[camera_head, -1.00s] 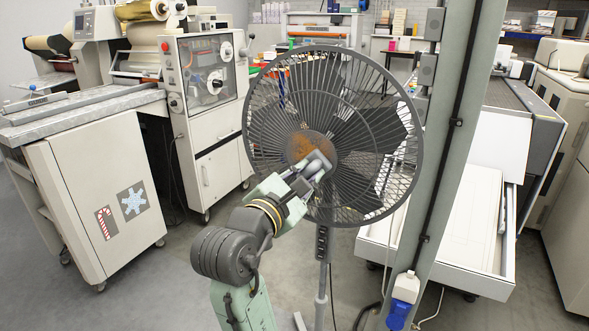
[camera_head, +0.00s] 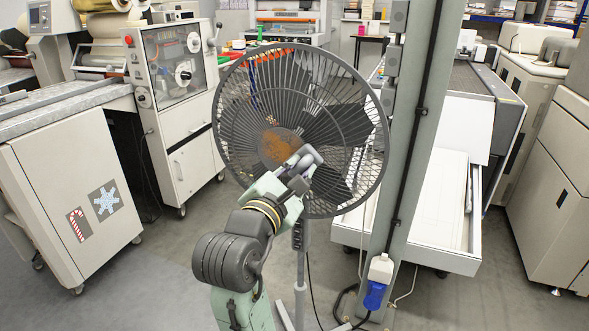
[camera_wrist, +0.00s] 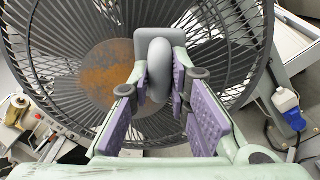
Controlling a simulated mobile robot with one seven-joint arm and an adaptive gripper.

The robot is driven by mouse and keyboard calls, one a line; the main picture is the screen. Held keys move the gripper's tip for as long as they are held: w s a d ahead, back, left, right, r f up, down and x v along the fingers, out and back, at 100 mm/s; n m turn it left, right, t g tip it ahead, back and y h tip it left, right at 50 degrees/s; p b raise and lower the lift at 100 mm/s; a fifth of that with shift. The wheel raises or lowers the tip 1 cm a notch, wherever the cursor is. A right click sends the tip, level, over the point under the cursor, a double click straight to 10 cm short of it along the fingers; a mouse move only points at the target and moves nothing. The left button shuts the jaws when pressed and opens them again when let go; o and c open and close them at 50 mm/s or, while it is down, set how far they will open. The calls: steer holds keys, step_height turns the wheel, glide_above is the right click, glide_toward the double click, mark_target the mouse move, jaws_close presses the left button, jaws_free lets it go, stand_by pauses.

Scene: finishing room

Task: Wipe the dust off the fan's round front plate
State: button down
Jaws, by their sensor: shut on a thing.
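The fan (camera_head: 345,75) stands upright on its pole, with a dark round wire cage. Its round front plate (camera_head: 278,147) carries a brown, rusty-looking layer of dust; the plate also shows in the wrist view (camera_wrist: 107,70), left of my gripper. My gripper (camera_head: 300,170) is in front of the plate's lower right. In the wrist view its purple-padded fingers (camera_wrist: 165,90) are shut on a grey duster (camera_wrist: 158,70) with a rounded grip and a flat pad. The pad's face is turned away, and I cannot tell whether it touches the plate or cage.
A green-grey post (camera_head: 405,170) stands close to the fan's right, with a blue plug (camera_head: 375,294) low on it. An open white drawer (camera_head: 445,225) is behind the post. A beige cabinet (camera_head: 70,200) and a machine (camera_head: 180,120) stand at left.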

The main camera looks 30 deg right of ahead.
steer(key=shift+w+a+r, duration=0.1)
steer(key=shift+w+a, duration=1)
steer(key=shift+w, duration=0.25)
steer(key=shift+w+a+r, duration=0.1)
steer(key=shift+w+a, duration=0.95)
steer(key=shift+w, duration=0.35)
steer(key=shift+w+a, duration=1.1)
steer(key=shift+w, duration=0.25)
steer(key=shift+d+r, duration=0.1)
steer(key=shift+r, duration=0.85)
steer(key=shift+s+d+f, duration=0.1)
steer(key=shift+s+d, duration=1)
steer(key=shift+s, duration=0.3)
steer(key=shift+s+d+r, duration=0.1)
steer(key=shift+s+d, duration=0.95)
steer(key=shift+s, duration=0.35)
steer(key=shift+s+d+f, duration=0.1)
steer(key=shift+s+d, duration=1)
steer(key=shift+s, duration=0.3)
steer(key=shift+a, duration=0.1)
steer(key=b+v, duration=0.3)
steer(key=b, duration=0.1)
steer(key=shift+a+f, duration=0.1)
steer(key=shift+f, duration=0.1)
steer(key=b+v, duration=0.2)
steer(key=b, duration=0.3)
steer(key=shift+s+a+r, duration=0.2)
steer(key=shift+s+a, duration=0.05)
steer(key=shift+a, duration=0.05)
